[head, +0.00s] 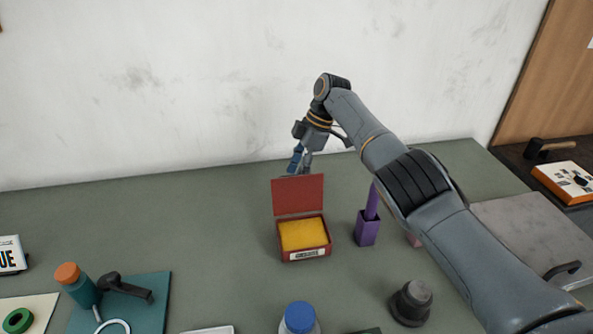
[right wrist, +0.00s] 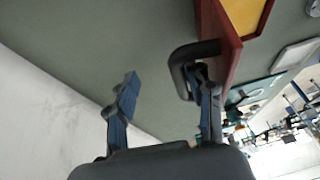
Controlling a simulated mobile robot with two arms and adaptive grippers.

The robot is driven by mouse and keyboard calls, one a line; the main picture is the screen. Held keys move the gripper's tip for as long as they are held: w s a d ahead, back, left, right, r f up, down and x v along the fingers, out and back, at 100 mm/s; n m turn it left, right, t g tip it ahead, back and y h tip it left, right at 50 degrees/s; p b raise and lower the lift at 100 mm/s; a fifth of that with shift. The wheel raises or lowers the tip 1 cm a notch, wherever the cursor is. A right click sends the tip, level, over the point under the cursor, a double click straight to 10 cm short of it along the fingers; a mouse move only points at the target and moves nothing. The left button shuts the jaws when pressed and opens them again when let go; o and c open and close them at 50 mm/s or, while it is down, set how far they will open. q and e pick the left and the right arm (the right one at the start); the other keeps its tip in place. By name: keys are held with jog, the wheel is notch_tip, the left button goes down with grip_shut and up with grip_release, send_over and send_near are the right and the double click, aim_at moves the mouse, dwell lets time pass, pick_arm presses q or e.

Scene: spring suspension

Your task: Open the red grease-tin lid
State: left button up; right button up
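The red grease tin (head: 305,252) stands on the green worktop, with a yellow fill (head: 303,235) and a white label on its front. Its red lid (head: 298,196) stands up about vertical at the back edge, so the tin is open. My right gripper (head: 300,170) is behind the lid's top edge, partly hidden by it. In the right wrist view, my right gripper (right wrist: 166,75) has its fingers wide apart. One finger is at the black loop handle (right wrist: 185,68) on the lid (right wrist: 222,50); I cannot tell if they touch. My left gripper is out of view.
A purple holder (head: 367,228) stands right of the tin, close under my right arm. A dark knob-like part (head: 411,302) and a blue-capped bottle (head: 299,318) are in front. An orange-capped bottle (head: 80,285) is at the left.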

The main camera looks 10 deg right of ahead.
jog(key=shift+w+r, duration=0.1)
jog(key=shift+r, duration=0.35)
jog(key=shift+r, duration=0.1)
jog(key=v, duration=0.7)
dwell(0.3)
jog(key=shift+s+d, duration=0.15)
jog(key=shift+s, duration=0.1)
